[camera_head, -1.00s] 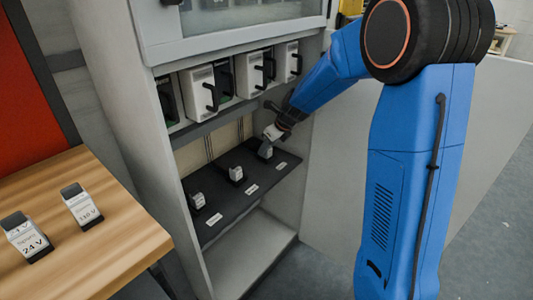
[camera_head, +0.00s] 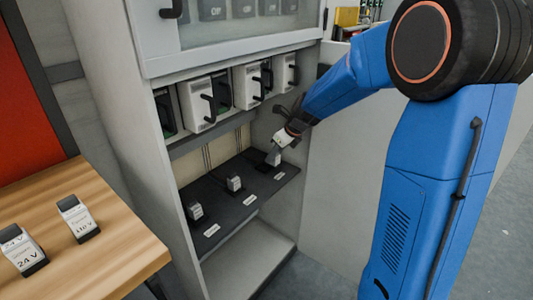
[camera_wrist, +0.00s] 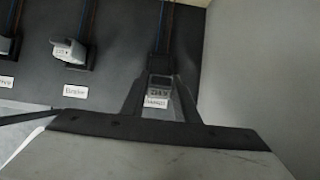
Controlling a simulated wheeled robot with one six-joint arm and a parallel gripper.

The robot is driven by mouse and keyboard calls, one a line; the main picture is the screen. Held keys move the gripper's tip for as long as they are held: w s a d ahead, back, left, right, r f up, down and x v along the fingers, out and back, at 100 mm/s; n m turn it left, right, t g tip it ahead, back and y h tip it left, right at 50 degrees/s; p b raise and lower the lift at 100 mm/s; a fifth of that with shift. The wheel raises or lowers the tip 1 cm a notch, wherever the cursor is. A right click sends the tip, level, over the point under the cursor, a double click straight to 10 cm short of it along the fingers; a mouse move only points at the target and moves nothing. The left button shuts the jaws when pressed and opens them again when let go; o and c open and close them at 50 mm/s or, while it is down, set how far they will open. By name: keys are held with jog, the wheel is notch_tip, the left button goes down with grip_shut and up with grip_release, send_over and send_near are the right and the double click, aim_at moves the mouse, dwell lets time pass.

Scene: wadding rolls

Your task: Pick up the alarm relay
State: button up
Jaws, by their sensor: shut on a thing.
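Three small grey relays stand in a row on the dark shelf of the cabinet: a left one (camera_head: 196,211), a middle one (camera_head: 234,184) and a right one (camera_head: 274,158). My gripper (camera_head: 279,151) reaches down to the right relay from above and is shut on it. In the wrist view the held relay (camera_wrist: 160,84) sits between my two dark fingers (camera_wrist: 158,98), with a white label in front. That label is too blurred to read, so I cannot tell which relay is the alarm one. The held relay still appears at shelf level.
The dark shelf (camera_head: 250,208) carries white labels. A grey side panel (camera_head: 335,190) stands on the right. A wooden table (camera_head: 95,262) at left holds two more relays (camera_head: 78,218).

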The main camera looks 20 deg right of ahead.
jog(key=s+d, duration=1.1)
jog(key=s, duration=0.5)
jog(key=s+d, duration=1.2)
jog(key=s, duration=0.4)
jog(key=shift+s+d, duration=0.25)
jog(key=shift+d, duration=0.05)
